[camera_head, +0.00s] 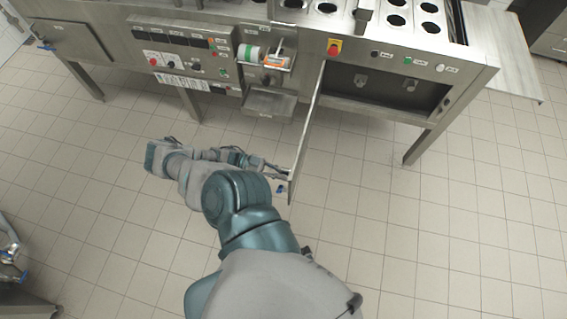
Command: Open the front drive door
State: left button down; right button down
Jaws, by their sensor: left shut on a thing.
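The front drive door (306,128) is a thin steel panel, seen almost edge-on. It stands swung out from the machine front, hinged at the left side of an open compartment (385,92). My left gripper (281,175) is at the free end of the door, on its left face, shut on the door handle. A small blue part of the handle (280,189) shows just below the fingers. The grip itself is small and partly hidden. My right gripper is not in view.
The steel cup filler machine (465,72) spans the top, with legs down to the tiled floor (420,240). A control panel (183,55) and a small steel tray (268,103) are left of the door. Floor right of the door is clear. Other equipment (15,280) stands at lower left.

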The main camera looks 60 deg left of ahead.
pick_arm(q)
jog(key=shift+w+r, duration=0.1)
jog(key=c, duration=1.2)
grip_release()
jog(key=v, duration=1.2)
